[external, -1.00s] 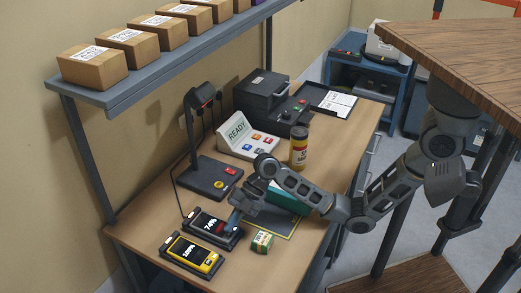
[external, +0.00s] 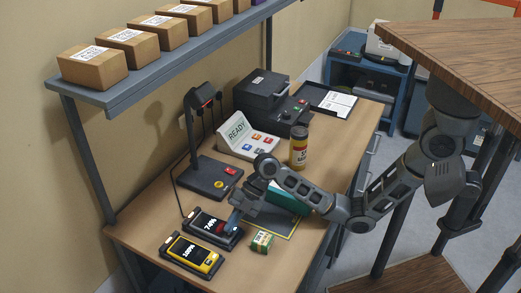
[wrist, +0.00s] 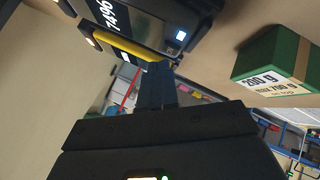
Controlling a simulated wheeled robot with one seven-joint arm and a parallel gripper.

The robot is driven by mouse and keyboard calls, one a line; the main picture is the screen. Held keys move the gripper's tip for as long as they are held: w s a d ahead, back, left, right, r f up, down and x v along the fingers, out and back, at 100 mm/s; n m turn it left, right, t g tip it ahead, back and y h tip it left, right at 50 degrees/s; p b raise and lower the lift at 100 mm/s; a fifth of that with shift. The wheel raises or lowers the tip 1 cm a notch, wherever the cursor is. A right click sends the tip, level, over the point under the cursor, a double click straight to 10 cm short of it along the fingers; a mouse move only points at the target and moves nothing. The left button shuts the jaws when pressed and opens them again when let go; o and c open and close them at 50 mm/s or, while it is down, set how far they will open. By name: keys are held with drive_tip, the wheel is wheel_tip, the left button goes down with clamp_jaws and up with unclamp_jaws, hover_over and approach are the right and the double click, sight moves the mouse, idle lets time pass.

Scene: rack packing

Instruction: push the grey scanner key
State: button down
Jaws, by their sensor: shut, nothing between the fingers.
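In the wrist view the closed fingertips (wrist: 158,68) are close to the scanner; contact cannot be told. The fingers and wrist partly hide the scanner's right end.
A yellow scanner (external: 190,253) lies in front. A black stand (external: 208,177), the READY panel (external: 248,138) and a yellow-labelled canister (external: 299,148) stand behind.

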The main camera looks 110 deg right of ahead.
sight(233, 231)
drive_tip(key=shift+f, duration=0.1)
idle(0.4)
drive_tip(key=shift+f+b, duration=0.35)
drive_tip(key=shift+f, duration=0.1)
idle(0.3)
drive_tip(key=shift+r+p, duration=0.35)
drive_tip(key=shift+r, duration=0.25)
wheel_tip(233, 231, up, 6)
drive_tip(key=p, duration=0.4)
idle(0.4)
drive_tip(key=shift+a+f, duration=0.1)
